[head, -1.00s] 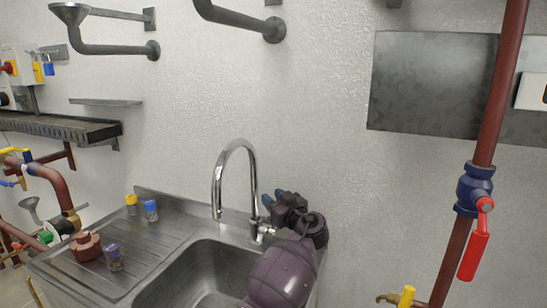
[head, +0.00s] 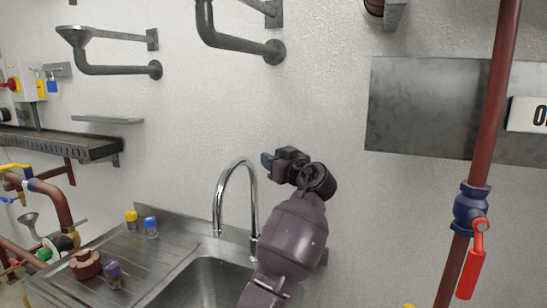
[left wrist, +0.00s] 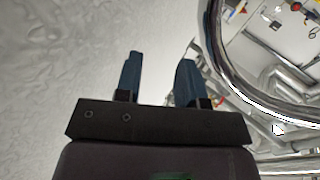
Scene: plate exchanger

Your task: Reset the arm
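My left arm rises over the right part of the sink in the head view. Its left gripper (head: 268,160) is above and to the right of the chrome faucet (head: 222,190), near the wall. In the left wrist view, the two blue fingers of the left gripper (left wrist: 158,80) stand apart with nothing between them. The chrome faucet curve (left wrist: 215,62) passes close to the right finger there; I cannot tell whether they touch. My right gripper is not in view.
The steel sink (head: 205,285) has a drainboard holding a yellow-capped jar (head: 132,220), a blue-capped jar (head: 151,228), a purple-capped jar (head: 114,275) and a brown-red part (head: 86,265). A red pipe (head: 490,110) with a red-handled valve (head: 472,210) stands at the right.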

